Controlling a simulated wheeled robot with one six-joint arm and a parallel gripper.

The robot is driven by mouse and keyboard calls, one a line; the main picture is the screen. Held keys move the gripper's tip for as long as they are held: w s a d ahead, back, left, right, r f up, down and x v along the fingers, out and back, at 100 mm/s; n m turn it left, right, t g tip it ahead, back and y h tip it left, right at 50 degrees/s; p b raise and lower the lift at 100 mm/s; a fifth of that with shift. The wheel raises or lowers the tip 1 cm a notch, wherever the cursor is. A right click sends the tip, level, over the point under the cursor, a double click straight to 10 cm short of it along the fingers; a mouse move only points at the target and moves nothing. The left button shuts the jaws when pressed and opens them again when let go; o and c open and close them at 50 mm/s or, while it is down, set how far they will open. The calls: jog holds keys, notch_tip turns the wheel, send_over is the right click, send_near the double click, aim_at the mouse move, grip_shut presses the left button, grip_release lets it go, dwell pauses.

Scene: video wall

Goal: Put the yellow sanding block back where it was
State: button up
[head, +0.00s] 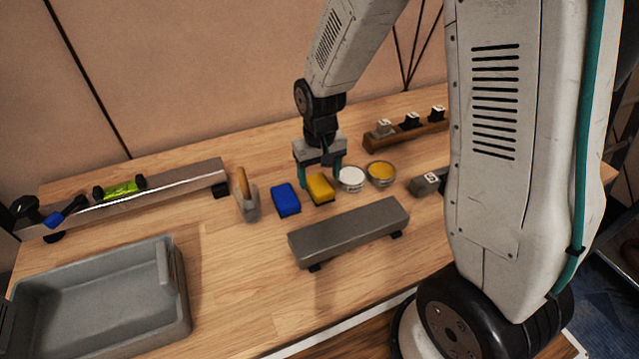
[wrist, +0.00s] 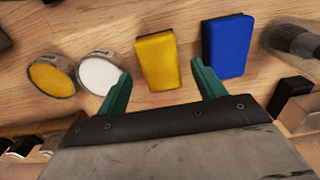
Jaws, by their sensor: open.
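The yellow sanding block (head: 320,189) lies on the wooden table, just right of a blue block (head: 286,199) and left of a tin with white contents (head: 351,179). In the wrist view the yellow sanding block (wrist: 158,61) is ahead of my gripper, between the lines of its two fingers. The blue block (wrist: 228,45) is to its right there, with a small gap. My gripper (head: 320,179) is open and empty, with its teal fingers close to the yellow block. In the wrist view the fingertips of my gripper (wrist: 160,77) are apart, with nothing shut between them.
A tin with yellow contents (head: 381,173) stands beside the white one. A grey raised bar (head: 350,232) lies in front of the blocks. A brush-like tool (head: 246,196) stands left of the blue block. A grey bin (head: 181,306) is at front left.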

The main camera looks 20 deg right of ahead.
aim_at(320, 184)
jog(key=s+d+r, duration=0.1)
jog(key=s+r, duration=0.4)
jog(key=r, duration=0.4)
jog(key=s+d+r, duration=0.1)
jog(key=s+r, duration=0.4)
jog(key=r, duration=0.5)
jog(key=s+d+r+t, duration=0.1)
jog(key=s+r, duration=0.2)
jog(key=s, duration=1.1)
jog(key=shift+r, duration=0.4)
